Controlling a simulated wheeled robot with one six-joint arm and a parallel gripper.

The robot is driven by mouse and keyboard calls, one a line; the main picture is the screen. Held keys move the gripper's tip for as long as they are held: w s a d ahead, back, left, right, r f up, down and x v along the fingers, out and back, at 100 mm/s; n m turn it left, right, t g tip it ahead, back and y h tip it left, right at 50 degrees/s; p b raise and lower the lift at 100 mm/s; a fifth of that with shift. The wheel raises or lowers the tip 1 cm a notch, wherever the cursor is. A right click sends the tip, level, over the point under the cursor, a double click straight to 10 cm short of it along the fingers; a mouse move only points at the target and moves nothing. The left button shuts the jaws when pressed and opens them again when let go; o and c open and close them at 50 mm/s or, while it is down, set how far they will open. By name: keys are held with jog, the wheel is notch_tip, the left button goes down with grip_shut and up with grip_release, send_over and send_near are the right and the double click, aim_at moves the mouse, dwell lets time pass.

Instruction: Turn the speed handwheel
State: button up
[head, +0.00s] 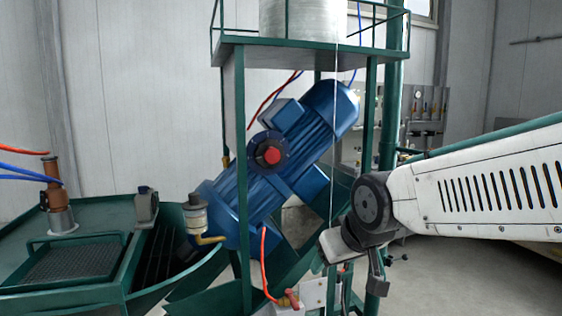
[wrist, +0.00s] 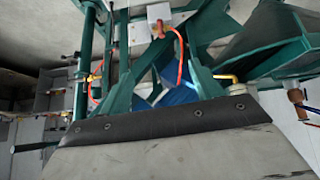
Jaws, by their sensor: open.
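The speed handwheel (head: 268,152), a dark blue wheel with a red centre, sits on the side of the tilted blue motor unit (head: 318,127) in the head view. It is left of and above my gripper. My gripper (head: 328,248) is at the end of my white arm, beside the green frame's right side. It is open, empty and apart from the handwheel; its finger gap is hard to see. In the wrist view, a pale block with a dark screwed edge fills the bottom, and the handwheel cannot be made out there.
A green frame post (head: 241,190) stands just left of the handwheel, and another (head: 369,130) stands right of the motor. A red hose (head: 264,262) hangs below. A green machine bed (head: 70,262) is at left. Grey floor (head: 440,280) shows at right.

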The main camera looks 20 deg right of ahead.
jog(key=w+a+r+t, duration=0.1)
jog(key=w+r+t, duration=0.15)
jog(key=w, duration=0.55)
jog(key=w+r+t, duration=0.1)
jog(key=w+t, duration=0.3)
jog(key=w, duration=0.3)
jog(key=n+t+y, duration=0.2)
jog(key=t, duration=0.7)
send_near(273, 159)
jog(key=w, duration=0.1)
jog(key=x, duration=0.8)
jog(key=shift+s+r, duration=0.1)
jog(key=shift+r, duration=0.15)
jog(key=c, duration=1)
